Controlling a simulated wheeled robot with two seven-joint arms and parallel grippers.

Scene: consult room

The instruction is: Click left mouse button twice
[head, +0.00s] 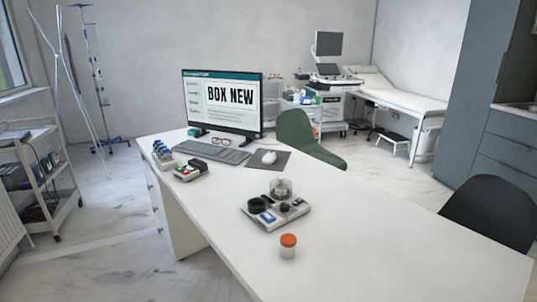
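A white computer mouse (269,157) lies on a dark grey mouse pad (277,165) on the white desk. It is to the right of the grey keyboard (206,151). Its buttons are too small to make out. A monitor (222,103) stands behind the keyboard and reads "BOX NEW" in large black letters. Neither of my grippers shows in the head view.
On the desk (354,229) are glasses (222,141), a rack of vials (163,155), a small tray of items (190,171), a grey organiser (290,214) and an orange-capped jar (288,246). A green chair (308,139) stands behind the desk. The desk's right part is clear.

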